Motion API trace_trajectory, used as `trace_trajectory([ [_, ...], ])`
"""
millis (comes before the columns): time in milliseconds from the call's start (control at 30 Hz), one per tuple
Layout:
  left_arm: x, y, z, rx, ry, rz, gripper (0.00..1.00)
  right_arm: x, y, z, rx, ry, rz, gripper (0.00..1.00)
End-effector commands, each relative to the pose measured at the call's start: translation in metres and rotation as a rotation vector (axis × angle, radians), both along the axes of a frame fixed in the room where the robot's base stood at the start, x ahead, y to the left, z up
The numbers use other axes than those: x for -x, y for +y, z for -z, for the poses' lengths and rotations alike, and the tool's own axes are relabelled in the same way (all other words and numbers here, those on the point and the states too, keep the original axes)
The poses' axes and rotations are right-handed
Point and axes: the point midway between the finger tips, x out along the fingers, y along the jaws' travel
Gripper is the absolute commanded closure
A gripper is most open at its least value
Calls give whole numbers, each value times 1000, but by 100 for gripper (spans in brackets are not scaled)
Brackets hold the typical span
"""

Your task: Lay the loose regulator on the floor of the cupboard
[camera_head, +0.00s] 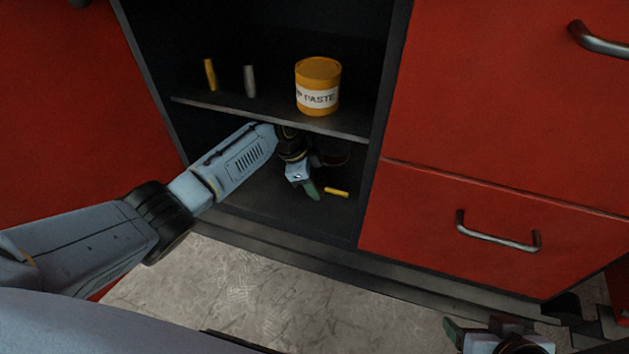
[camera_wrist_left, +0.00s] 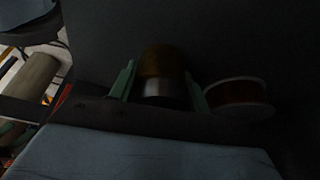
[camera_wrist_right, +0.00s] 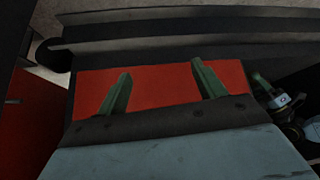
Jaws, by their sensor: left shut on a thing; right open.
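My left gripper (camera_head: 310,187) is low inside the open cupboard (camera_head: 263,197), below its shelf. In the left wrist view its green fingers (camera_wrist_left: 163,88) are shut on a stubby cylinder, dull amber with a pale grey end, which I take to be the regulator (camera_wrist_left: 163,70). The picture is dark there, and I cannot tell whether it touches the cupboard floor. In the head view a small yellow piece (camera_head: 336,192) shows beside the left fingertips; I cannot tell if it is part of the regulator. My right gripper (camera_wrist_right: 160,85) is open and empty, outside the cupboard.
On the shelf (camera_head: 275,118) stand an orange paste can (camera_head: 318,88), a yellow cylinder (camera_head: 210,75) and a grey one (camera_head: 249,80). A dark red spool (camera_wrist_left: 240,97) is close to the left fingers. Red drawers (camera_head: 440,230) flank the cupboard on the right.

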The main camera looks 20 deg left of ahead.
Motion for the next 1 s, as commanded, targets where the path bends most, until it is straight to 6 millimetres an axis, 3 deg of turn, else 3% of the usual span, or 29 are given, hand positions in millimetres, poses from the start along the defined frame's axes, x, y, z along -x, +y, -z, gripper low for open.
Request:
trace_trajectory([
  [267,-1,-1,0,3,-5,-1,100,-5,2,-2,-6,-28,-3,31],
  [300,0,0,3,0,0,0,49,-6,2,-3,-8,-34,-3,31],
  [433,0,0,3,0,0,0,32,-6,2,-3,-7,-34,-4,31],
  [800,0,0,1,0,0,0,31,-4,2,-3,-5,-22,-3,31],
  [1000,1,2,-8,0,0,0,31,22,-9,7,30,126,14,31],
])
